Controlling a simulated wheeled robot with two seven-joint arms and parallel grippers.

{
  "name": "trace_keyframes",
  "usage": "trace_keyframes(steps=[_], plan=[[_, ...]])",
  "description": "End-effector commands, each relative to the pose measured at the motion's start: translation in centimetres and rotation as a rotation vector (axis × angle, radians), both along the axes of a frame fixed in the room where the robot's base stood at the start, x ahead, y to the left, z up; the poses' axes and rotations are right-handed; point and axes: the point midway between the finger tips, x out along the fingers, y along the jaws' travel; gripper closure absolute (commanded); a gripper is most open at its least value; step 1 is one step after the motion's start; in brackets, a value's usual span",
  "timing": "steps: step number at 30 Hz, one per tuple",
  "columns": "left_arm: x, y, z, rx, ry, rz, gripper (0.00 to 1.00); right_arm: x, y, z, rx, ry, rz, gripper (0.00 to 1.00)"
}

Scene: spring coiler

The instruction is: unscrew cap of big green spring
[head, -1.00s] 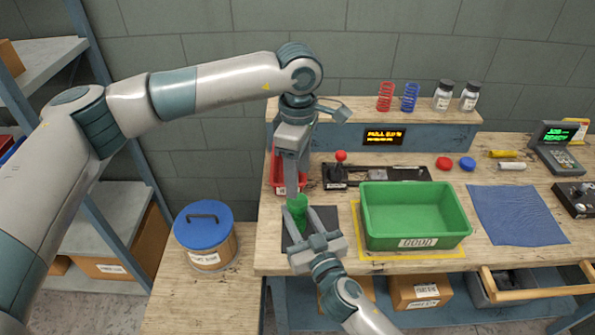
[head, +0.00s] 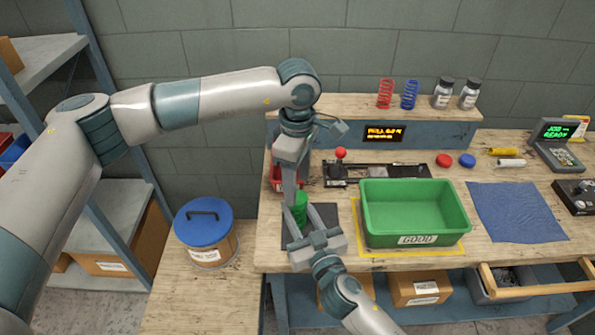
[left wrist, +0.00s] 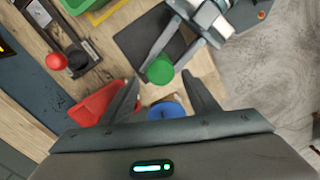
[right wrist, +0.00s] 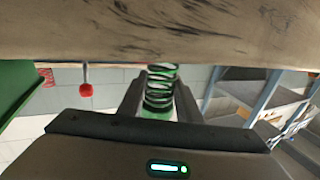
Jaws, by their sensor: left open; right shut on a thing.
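The round green cap (left wrist: 160,71) tops the spring. My left gripper (left wrist: 163,82) points down from above, its open fingers on either side of the cap with visible gaps. The left gripper (head: 290,200) partly hides the cap in the head view.
The green GOOD tray (head: 415,240) stands close to the right of the spring. A red bin (head: 277,178) and a red-knobbed lever (head: 341,156) are behind. Red and blue caps (head: 467,160) and a blue cloth (head: 515,213) lie farther right. A blue-lidded bucket (head: 203,222) stands left.

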Motion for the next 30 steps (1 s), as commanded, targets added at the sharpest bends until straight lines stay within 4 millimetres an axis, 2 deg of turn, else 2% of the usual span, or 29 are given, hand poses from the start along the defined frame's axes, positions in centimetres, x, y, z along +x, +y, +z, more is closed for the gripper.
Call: trace_keyframes(steps=[3,10,22,23,27,28,30], plan=[[-0.1,0.0,-1.7,0.001,0.003,0.000,0.45,-0.1,0.1,-0.1,0.001,0.003,0.002,1.00],[0.0,0.0,-3.9,0.000,0.001,0.000,0.45,-0.1,0.1,-0.1,0.001,0.003,0.002,1.00],[0.0,0.0,-4.5,0.000,0.000,-0.001,0.45,-0.1,0.1,-0.1,0.001,0.003,0.002,1.00],[0.0,0.0,-4.5,0.000,0.000,-0.001,0.50,-0.1,0.1,-0.1,0.001,0.003,0.002,1.00],[0.0,0.0,-4.5,0.000,0.000,-0.001,0.84,-0.1,0.1,-0.1,0.001,0.003,0.002,1.00],[0.0,0.0,-4.5,0.000,0.000,-0.001,0.87,-0.1,0.1,-0.1,0.001,0.003,0.002,1.00],[0.0,0.0,-4.5,0.000,0.000,0.000,0.88,-0.1,0.1,-0.1,0.001,0.003,0.002,1.00]])
